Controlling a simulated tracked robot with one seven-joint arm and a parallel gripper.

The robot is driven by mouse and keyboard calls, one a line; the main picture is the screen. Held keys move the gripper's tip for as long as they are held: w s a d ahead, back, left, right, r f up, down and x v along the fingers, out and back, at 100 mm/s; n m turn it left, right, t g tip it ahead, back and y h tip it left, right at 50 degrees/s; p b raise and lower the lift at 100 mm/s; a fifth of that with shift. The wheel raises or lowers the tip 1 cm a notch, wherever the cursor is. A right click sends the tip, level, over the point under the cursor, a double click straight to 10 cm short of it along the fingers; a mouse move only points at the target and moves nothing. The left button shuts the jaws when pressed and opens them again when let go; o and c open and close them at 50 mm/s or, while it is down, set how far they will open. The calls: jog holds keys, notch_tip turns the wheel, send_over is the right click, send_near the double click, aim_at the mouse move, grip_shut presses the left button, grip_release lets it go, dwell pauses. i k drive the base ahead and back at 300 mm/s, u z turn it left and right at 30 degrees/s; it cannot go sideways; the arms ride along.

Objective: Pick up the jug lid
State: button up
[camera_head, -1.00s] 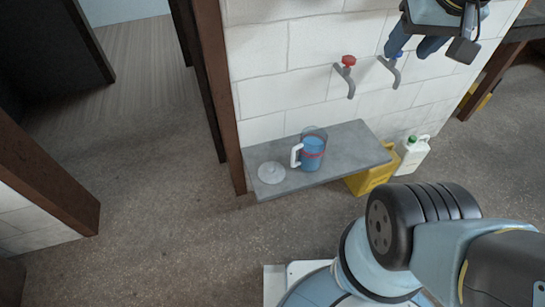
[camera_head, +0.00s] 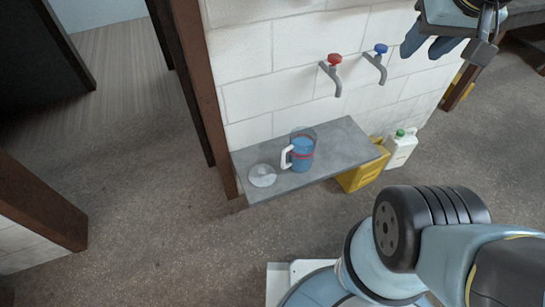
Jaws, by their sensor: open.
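The jug lid (camera_head: 262,175) is a pale round disc with a small knob. It lies flat at the left end of a grey shelf (camera_head: 335,152). The jug (camera_head: 302,154) stands upright just right of the lid, apart from it; it is clear with blue contents, a red band and a white handle toward the lid. My gripper (camera_head: 428,45) is at the top right, in front of the wall, well above and to the right of the lid. Its blue fingers are open, with nothing seen between them.
A red-handled tap (camera_head: 334,62) and a blue-handled tap (camera_head: 381,50) stick out of the white block wall above the shelf. A yellow container (camera_head: 360,178) and a white jerrycan (camera_head: 400,150) stand below the shelf's right end. A brown post (camera_head: 207,100) borders the shelf's left end. The floor in front is clear.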

aim_at(261, 175)
jog(key=u, duration=0.85)
jog(key=i, duration=0.1)
jog(key=z, duration=2.4)
jog(key=k, duration=2.2)
jog(key=u, duration=1.25)
jog(key=i, duration=0.95)
jog(key=z, duration=0.05)
